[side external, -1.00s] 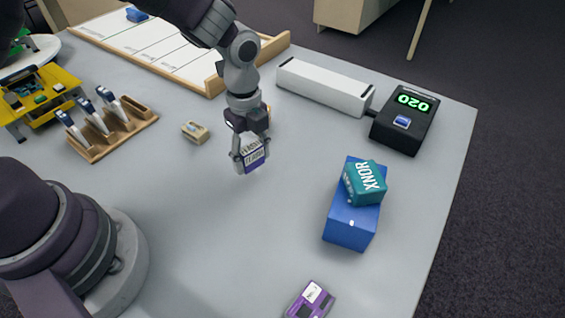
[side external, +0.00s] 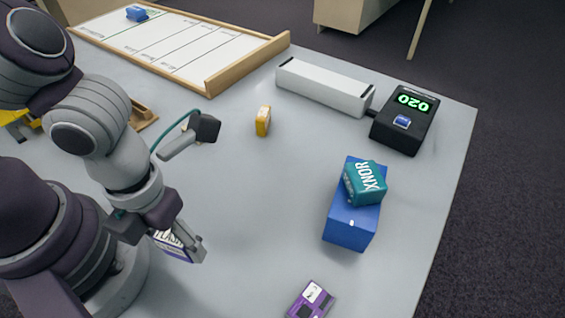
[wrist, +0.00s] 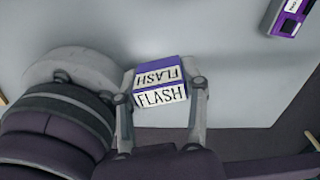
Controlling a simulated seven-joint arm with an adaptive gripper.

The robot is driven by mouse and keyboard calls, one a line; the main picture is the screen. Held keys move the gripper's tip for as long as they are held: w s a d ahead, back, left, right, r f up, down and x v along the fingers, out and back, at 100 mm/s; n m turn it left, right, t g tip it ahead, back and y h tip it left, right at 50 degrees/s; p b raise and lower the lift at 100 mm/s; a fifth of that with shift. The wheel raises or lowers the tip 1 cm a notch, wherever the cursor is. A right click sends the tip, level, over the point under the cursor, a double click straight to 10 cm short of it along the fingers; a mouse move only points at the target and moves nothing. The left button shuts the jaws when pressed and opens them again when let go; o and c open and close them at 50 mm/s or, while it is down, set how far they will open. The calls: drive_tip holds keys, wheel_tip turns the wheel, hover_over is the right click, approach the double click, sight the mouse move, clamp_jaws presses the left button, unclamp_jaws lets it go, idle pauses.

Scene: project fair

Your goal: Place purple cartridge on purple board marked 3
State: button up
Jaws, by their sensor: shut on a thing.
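The purple cartridge (wrist: 160,90), with white labels reading FLASH, is held between the two fingers of my gripper (wrist: 160,98) in the wrist view. In the side external view the cartridge (side external: 172,246) is partly hidden by my gripper (side external: 182,240), which is close to my own base at the left. It appears to be held above the table. A purple board (side external: 311,299) lies flat at the table's front edge, to the right of my gripper. Its corner also shows at the upper right of the wrist view (wrist: 291,16). I cannot read a number on it.
A teal XNOR block (side external: 364,183) sits on a blue box (side external: 350,222) at the right. Behind are a black device (side external: 402,135) showing 020, a white bar (side external: 324,88) and a yellow piece (side external: 263,121). The table between gripper and purple board is clear.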

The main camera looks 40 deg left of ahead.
drive_tip(key=s+d+m, duration=0.1)
drive_tip(key=s+m, duration=0.1)
drive_tip(key=m, duration=0.2)
hover_over(311, 305)
drive_tip(key=shift+s+a+f, duration=0.1)
drive_tip(key=shift+f, duration=2.1)
drive_tip(key=shift+f, duration=0.15)
drive_tip(key=o, duration=1)
